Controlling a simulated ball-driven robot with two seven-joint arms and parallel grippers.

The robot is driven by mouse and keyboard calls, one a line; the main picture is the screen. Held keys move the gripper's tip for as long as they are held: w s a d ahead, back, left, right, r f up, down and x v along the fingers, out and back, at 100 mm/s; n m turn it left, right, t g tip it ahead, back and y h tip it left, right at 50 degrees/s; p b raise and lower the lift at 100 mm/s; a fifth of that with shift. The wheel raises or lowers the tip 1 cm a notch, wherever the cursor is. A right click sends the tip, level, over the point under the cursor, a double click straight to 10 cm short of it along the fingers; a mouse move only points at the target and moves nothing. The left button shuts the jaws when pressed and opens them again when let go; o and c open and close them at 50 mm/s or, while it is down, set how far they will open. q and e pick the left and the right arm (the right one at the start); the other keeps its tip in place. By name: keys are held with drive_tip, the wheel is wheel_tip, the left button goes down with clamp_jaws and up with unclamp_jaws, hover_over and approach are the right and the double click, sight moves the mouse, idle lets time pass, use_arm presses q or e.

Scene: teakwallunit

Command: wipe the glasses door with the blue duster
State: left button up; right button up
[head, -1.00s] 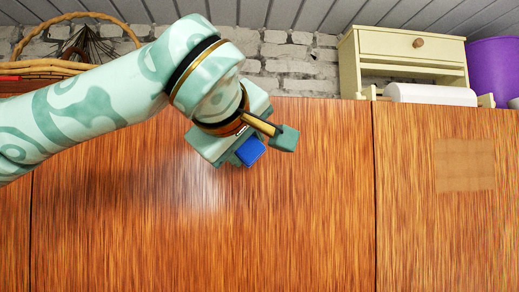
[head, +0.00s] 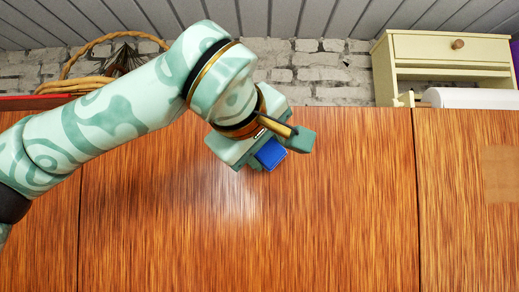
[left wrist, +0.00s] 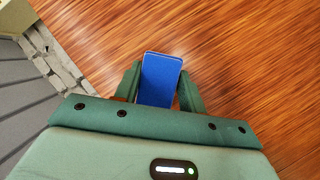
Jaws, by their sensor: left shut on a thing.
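The blue duster (head: 271,154) is a small blue block held in my left gripper (head: 276,150), near the top of the middle wooden door (head: 250,235). In the left wrist view, the blue duster (left wrist: 160,80) sits between both fingers of my left gripper (left wrist: 159,88), which is shut on it. The wood lies behind the duster; I cannot tell whether the duster touches it. Which panel is the glasses door is not marked in these views. My right gripper is not in view.
A cream shelf unit with a drawer (head: 450,48) and a white roll (head: 470,98) stand on top at the right. A wicker basket (head: 70,85) stands at the top left. A pale square patch (head: 503,173) is on the right door. The lower wood is clear.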

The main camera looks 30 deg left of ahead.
sight(357, 157)
use_arm(q)
drive_tip(key=shift+w+d+p, duration=0.15)
drive_tip(key=shift+w+d, duration=0.35)
drive_tip(key=shift+d, duration=0.3)
drive_tip(key=shift+w+d+p, duration=0.1)
drive_tip(key=shift+w+d, duration=0.45)
drive_tip(key=shift+d, duration=0.3)
drive_tip(key=shift+w+d+p, duration=0.15)
drive_tip(key=shift+w+d, duration=0.35)
drive_tip(key=shift+d, duration=0.3)
drive_tip(key=shift+w+d, duration=0.45)
drive_tip(key=shift+d, duration=0.35)
drive_tip(key=shift+w+d+p, duration=0.3)
drive_tip(key=shift+d, duration=0.2)
drive_tip(key=shift+w+d+r+p, duration=0.1)
drive_tip(key=shift+w+d+p, duration=0.4)
drive_tip(key=shift+d, duration=0.45)
drive_tip(key=shift+w+d, duration=0.35)
drive_tip(key=shift+d, duration=0.1)
drive_tip(key=shift+w+d+p, duration=0.5)
drive_tip(key=shift+w+d, duration=0.1)
drive_tip(key=shift+d, duration=0.35)
drive_tip(key=shift+w+d, duration=0.25)
drive_tip(key=shift+d, duration=0.1)
